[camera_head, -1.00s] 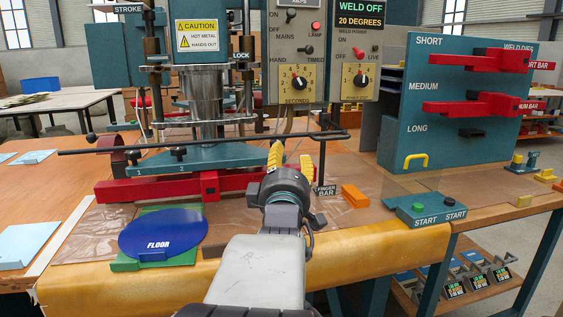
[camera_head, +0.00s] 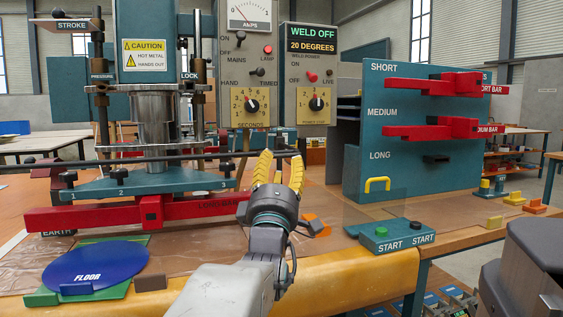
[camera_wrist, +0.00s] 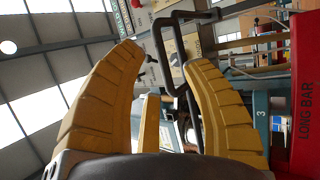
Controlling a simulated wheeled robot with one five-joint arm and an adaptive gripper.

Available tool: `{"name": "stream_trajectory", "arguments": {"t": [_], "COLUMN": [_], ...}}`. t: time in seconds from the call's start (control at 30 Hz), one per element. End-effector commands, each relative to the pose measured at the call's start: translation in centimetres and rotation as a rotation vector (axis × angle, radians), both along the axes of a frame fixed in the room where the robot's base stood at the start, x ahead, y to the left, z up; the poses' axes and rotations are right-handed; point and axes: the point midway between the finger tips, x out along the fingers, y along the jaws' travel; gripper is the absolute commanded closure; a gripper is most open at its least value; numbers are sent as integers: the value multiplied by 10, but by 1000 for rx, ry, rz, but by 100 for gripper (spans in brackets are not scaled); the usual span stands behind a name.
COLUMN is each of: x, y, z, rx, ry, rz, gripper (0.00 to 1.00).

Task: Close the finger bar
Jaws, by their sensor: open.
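The finger bar (camera_head: 215,156) is a thin dark bar running across the front of the press, above the red long bar (camera_head: 70,216). Its right end passes behind my gripper (camera_head: 281,160) in the head view. My gripper is open with yellow ribbed fingers pointing up, near that right end. In the wrist view, a bent dark handle-like part of the bar (camera_wrist: 176,62) shows beyond and between the spread fingertips (camera_wrist: 163,58). No contact is clear, and I cannot tell the exact depth between them.
A blue FLOOR disc (camera_head: 95,265) lies at front left. The START box (camera_head: 395,236) is right of my gripper, below the teal rack (camera_head: 420,150) with red bars. A dark grey rounded shape fills the lower right.

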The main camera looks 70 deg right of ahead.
Motion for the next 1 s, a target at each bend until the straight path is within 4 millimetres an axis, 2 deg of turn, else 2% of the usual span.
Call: {"name": "stream_trajectory", "arguments": {"t": [0.4, 0.9, 0.93, 1.0], "x": [6, 7, 7, 7], "y": [-27, -32, -32, -32], "z": [16, 19, 19, 19], "rx": [0, 1, 1, 1], "ry": [-1, -1, -1, -1], "rz": [1, 1, 1, 1], "gripper": [57, 57, 53, 60]}}
